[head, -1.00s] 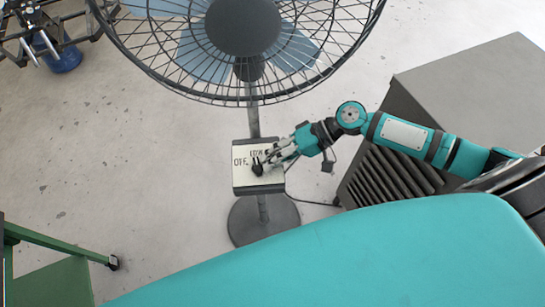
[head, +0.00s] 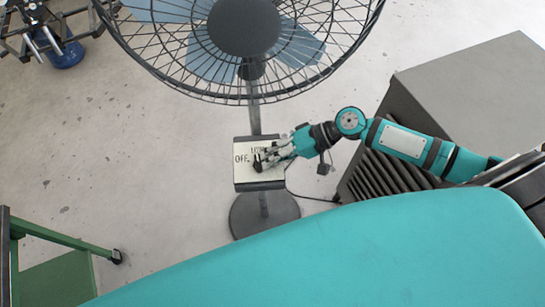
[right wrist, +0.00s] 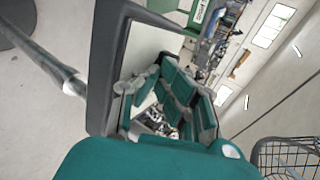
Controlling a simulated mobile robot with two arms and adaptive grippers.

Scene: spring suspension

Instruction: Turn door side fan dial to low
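The fan's control box (head: 242,176) is a pale panel with dark edges on the fan's pole, with a readable "OFF" label. The dark dial (head: 258,167) is on its face, partly hidden by my right gripper (head: 264,160). The "LOW" label above the dial is partly covered by the fingers. The fingertips are at the dial, but I cannot tell whether they are closed on it. In the right wrist view the teal fingers (right wrist: 165,95) are in front of the box's white face (right wrist: 150,48); the dial cannot be made out there. My left gripper is not in view.
The caged fan head (head: 243,27) is above the box and its round base (head: 264,213) below. A grey louvred unit (head: 470,85) stands close to my right arm. A green frame (head: 60,240) is at lower left and a blue bucket (head: 68,55) at upper left. Floor left of the fan is clear.

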